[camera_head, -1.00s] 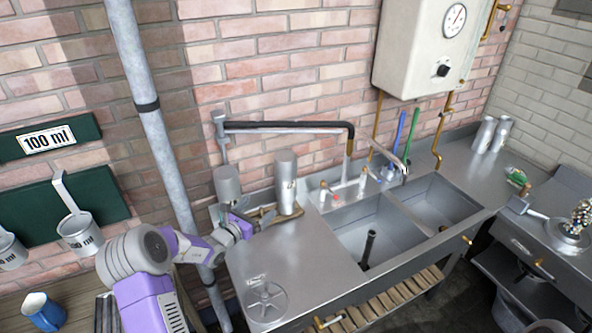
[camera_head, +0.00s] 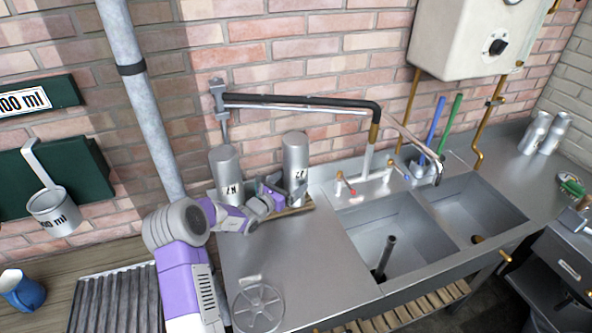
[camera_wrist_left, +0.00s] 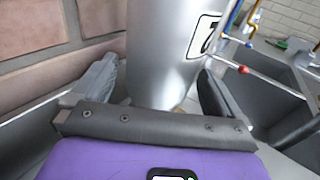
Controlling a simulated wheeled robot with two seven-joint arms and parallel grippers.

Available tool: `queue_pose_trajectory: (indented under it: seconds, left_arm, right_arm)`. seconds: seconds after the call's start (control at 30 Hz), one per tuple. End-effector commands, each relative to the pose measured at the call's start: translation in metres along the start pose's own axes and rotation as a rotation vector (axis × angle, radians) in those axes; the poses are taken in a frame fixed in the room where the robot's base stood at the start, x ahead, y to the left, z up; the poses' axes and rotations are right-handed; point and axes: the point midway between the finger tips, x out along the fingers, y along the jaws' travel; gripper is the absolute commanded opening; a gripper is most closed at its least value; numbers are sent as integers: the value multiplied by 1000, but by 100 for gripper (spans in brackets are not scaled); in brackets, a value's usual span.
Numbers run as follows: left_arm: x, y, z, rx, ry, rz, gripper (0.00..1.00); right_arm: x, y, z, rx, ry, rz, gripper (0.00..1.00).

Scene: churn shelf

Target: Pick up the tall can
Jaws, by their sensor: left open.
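The tall can (camera_head: 295,157) is a grey metal cylinder with a dark-lettered label. It stands upright on a wooden board (camera_head: 298,208) on the steel counter, left of the sink. My left gripper (camera_head: 282,190) is at its lower front, open. In the left wrist view the can (camera_wrist_left: 165,50) fills the middle, with one finger on each side of it. Its top is cut off and its base is partly hidden there. A shorter grey can (camera_head: 225,166) stands to its left, its lower part partly behind my arm. My right gripper is not in view.
A pipe arm (camera_head: 300,103) runs along the wall behind and above the cans. A tap with red and blue ends (camera_head: 365,188) and the sink (camera_head: 385,240) lie to the right. The counter (camera_head: 300,255) in front is mostly clear, with a round wheel-like piece (camera_head: 258,305).

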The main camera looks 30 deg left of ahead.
Motion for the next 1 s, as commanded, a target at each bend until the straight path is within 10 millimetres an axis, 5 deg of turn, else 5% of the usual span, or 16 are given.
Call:
queue_pose_trajectory:
  seconds: [0.2,0.5,0.83,1.0]
  left_arm:
    - [30,-2,0,1,-1,-2,100]
    - [36,-2,0,-1,0,-1,100]
    - [35,-2,0,0,0,-1,54]
    - [35,-2,2,1,-4,-1,54]
  right_arm:
    - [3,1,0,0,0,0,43]
    - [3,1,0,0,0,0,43]
    - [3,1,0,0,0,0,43]
    - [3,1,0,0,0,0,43]
